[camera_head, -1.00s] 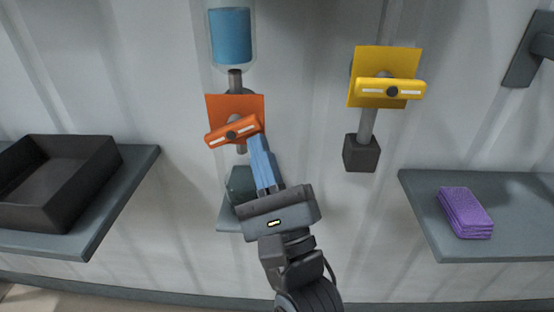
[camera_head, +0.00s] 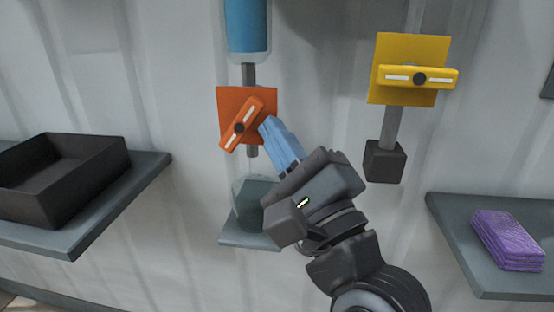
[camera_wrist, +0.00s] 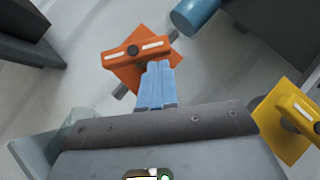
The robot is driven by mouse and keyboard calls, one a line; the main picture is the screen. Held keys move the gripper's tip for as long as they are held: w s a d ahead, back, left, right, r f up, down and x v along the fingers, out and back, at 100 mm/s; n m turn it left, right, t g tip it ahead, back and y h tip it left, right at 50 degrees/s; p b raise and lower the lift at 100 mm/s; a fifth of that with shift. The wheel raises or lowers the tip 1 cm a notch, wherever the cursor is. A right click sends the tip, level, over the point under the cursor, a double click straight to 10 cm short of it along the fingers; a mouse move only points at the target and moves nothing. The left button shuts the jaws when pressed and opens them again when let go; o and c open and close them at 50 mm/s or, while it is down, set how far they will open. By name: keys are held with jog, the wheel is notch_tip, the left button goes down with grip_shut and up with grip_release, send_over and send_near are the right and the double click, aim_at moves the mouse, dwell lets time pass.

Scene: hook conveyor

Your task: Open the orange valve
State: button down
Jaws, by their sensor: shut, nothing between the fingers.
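The orange valve (camera_head: 240,126) is on an orange square plate on the wall, below a clear tank of blue liquid (camera_head: 246,26). Its handle stands at a steep slant, upper end to the right. In the wrist view the orange valve (camera_wrist: 134,52) lies just beyond the fingertips. My gripper (camera_head: 268,124) has its blue fingers together with nothing between them. The fingertips are at the right side of the handle, close to or touching it; I cannot tell which. In the wrist view my gripper (camera_wrist: 158,66) also shows shut. A clear jar (camera_head: 254,202) stands under the valve, partly hidden by my gripper.
A yellow valve (camera_head: 420,78) with a level handle is on a pipe to the right, above a dark block (camera_head: 385,161). A black tray (camera_head: 62,178) sits on the left shelf. A folded purple cloth (camera_head: 507,240) lies on the right shelf. The wall between is clear.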

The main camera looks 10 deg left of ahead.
aim_at(261, 105)
jog(key=r+n+g+p, duration=0.1)
jog(key=n+p, duration=0.1)
jog(key=p, duration=0.2)
jog(key=r+n+g+p, duration=0.1)
jog(key=n+g+p, duration=0.1)
jog(key=p, duration=0.1)
jog(key=r+n+g+p, duration=0.1)
jog(key=n+g+p, duration=0.1)
jog(key=p, duration=0.2)
jog(key=shift+s+a+r+n+h+p, duration=0.1)
jog(key=shift+a+r+n+h+p, duration=0.2)
jog(key=shift+a+n+p, duration=0.1)
jog(key=shift+a+g, duration=0.1)
jog(key=shift+g, duration=0.2)
jog(key=shift+a+p, duration=0.1)
jog(key=shift+p, duration=0.35)
